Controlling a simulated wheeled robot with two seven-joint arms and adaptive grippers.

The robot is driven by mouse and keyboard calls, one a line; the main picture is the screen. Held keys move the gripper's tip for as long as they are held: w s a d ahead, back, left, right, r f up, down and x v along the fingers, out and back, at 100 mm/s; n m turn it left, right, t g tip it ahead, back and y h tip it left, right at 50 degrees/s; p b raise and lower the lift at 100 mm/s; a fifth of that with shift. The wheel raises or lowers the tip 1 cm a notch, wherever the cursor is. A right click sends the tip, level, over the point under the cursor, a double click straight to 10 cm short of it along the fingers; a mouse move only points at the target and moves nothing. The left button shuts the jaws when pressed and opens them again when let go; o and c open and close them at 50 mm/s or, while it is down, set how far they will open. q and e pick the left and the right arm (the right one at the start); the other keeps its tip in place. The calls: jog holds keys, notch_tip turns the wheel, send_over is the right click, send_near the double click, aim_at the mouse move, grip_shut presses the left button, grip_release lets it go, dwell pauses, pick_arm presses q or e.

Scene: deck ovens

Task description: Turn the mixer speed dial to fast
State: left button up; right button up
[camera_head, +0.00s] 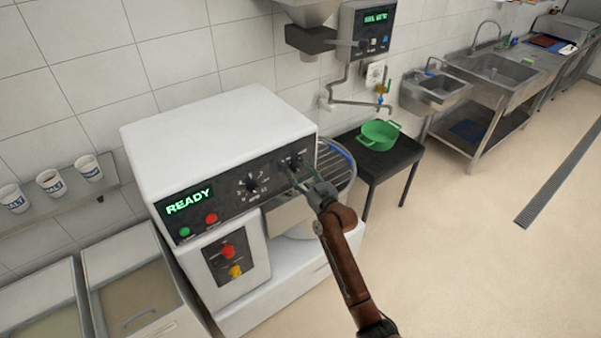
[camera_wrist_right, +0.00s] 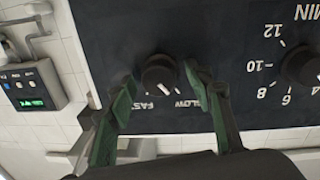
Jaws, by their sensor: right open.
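The mixer (camera_head: 225,120) is a white machine with a black front panel and a lit READY display (camera_head: 188,201). Its speed dial (camera_wrist_right: 160,74) is a small dark knob with a white mark, beside the words FAST and SLOW in the right wrist view. My right gripper (camera_head: 306,181) is open at the right end of the panel. Its two green-padded fingers stand on either side of the speed dial, with a gap visible to at least one side. Whether a finger touches it is unclear. My left gripper is out of view.
A minute timer dial (camera_head: 252,185) sits beside the speed dial on the panel. Green (camera_head: 185,232) and red (camera_head: 211,218) buttons are below the display. A dark table (camera_head: 376,158) with a green pot (camera_head: 380,134) stands to the right. Open floor lies at the front right.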

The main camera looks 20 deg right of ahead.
jog(key=c, duration=1.2)
jog(key=shift+o, duration=0.2)
jog(key=m+p, duration=0.2)
jog(key=m, duration=0.1)
jog(key=shift+r+p, duration=0.25)
jog(key=shift+p, duration=0.15)
jog(key=m+p, duration=0.2)
jog(key=m, duration=0.1)
jog(key=shift+m, duration=0.3)
jog(key=m+p, duration=0.2)
jog(key=m, duration=0.1)
jog(key=shift+d+g, duration=0.1)
jog(key=shift+g, duration=0.3)
jog(key=shift+m+p, duration=0.95)
jog(key=shift+m, duration=0.95)
